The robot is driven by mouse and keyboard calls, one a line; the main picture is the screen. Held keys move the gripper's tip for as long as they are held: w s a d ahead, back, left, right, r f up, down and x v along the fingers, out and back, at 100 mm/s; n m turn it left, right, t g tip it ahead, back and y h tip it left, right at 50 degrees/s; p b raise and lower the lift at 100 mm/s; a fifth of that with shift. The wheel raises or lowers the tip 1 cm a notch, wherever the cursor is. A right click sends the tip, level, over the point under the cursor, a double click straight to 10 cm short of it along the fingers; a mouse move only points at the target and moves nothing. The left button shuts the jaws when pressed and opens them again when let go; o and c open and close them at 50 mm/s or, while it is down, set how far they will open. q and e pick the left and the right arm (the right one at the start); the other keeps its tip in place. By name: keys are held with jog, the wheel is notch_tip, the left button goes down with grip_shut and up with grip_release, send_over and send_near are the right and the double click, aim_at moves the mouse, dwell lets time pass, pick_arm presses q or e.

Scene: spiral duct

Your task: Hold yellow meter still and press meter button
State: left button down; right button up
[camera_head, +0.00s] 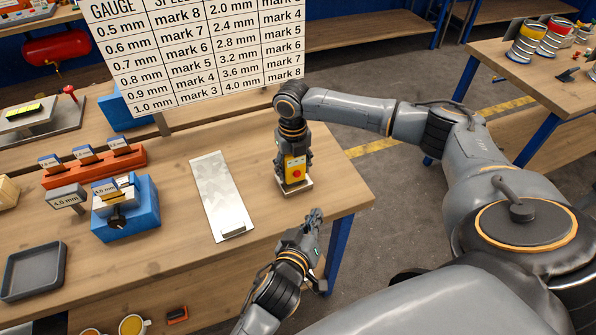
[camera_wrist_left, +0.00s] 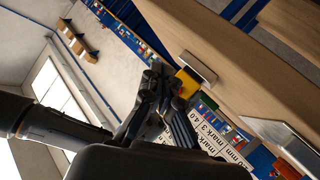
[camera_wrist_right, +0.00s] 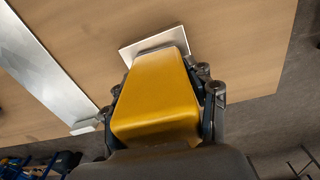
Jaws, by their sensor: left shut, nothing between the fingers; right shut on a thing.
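The yellow meter (camera_head: 294,168) stands upright on a small metal plate (camera_head: 295,189) near the table's right edge. A red button (camera_head: 296,174) shows on its front. My right gripper (camera_head: 291,150) is shut on the meter from above; the right wrist view shows the meter (camera_wrist_right: 158,95) between its fingers. My left gripper (camera_head: 314,218) is shut and empty, in front of and lower than the meter, by the table's front right edge. In the left wrist view the meter (camera_wrist_left: 187,84) is just beyond the left fingers (camera_wrist_left: 165,85), partly hidden by them.
A long metal sheet (camera_head: 216,195) lies left of the meter. A blue block (camera_head: 126,212) with a labelled gauge, an orange rack (camera_head: 93,165) and a dark tray (camera_head: 34,271) are farther left. A white chart board (camera_head: 195,50) stands behind. Bare tabletop lies between sheet and meter.

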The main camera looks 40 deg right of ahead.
pick_arm(q)
jog(key=shift+d+r, duration=0.2)
jog(key=shift+r, duration=0.05)
jog(key=shift+w+d, duration=0.35)
jog(key=shift+w, duration=1.05)
jog(key=shift+w+d, duration=0.3)
jog(key=shift+w, duration=1.15)
jog(key=shift+w+d, duration=0.35)
jog(key=shift+w, duration=1.05)
pick_arm(e)
jog(key=shift+f, duration=0.1)
pick_arm(q)
jog(key=shift+w, duration=0.15)
pick_arm(e)
jog(key=shift+s, duration=0.1)
pick_arm(q)
jog(key=shift+w+d, duration=0.1)
jog(key=shift+w, duration=0.2)
